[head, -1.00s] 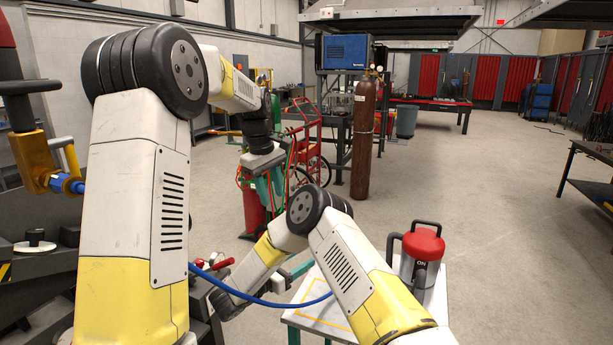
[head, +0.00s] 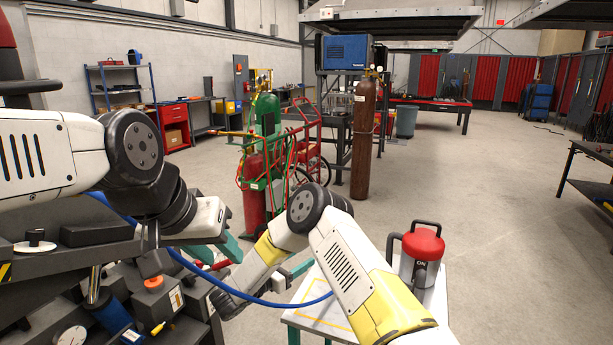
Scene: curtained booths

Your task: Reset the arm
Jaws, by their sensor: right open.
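My left arm comes in from the left edge, bent at a dark joint. Its gripper (head: 222,250) hangs low at centre left, with a white body and teal fingers; I cannot tell how far apart they are. My right arm rises from the bottom and folds back down to the left at its black joint. Its gripper (head: 296,273) is open near the pale table's back left edge, partly hidden behind the arm's own links. I see nothing held in either gripper.
A red-topped grey canister (head: 424,262) stands on the pale table (head: 312,312). A dark workbench with tools (head: 95,234) is at left, close to my left arm. A cart with a green cylinder (head: 267,122) and a brown cylinder (head: 365,140) stand behind.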

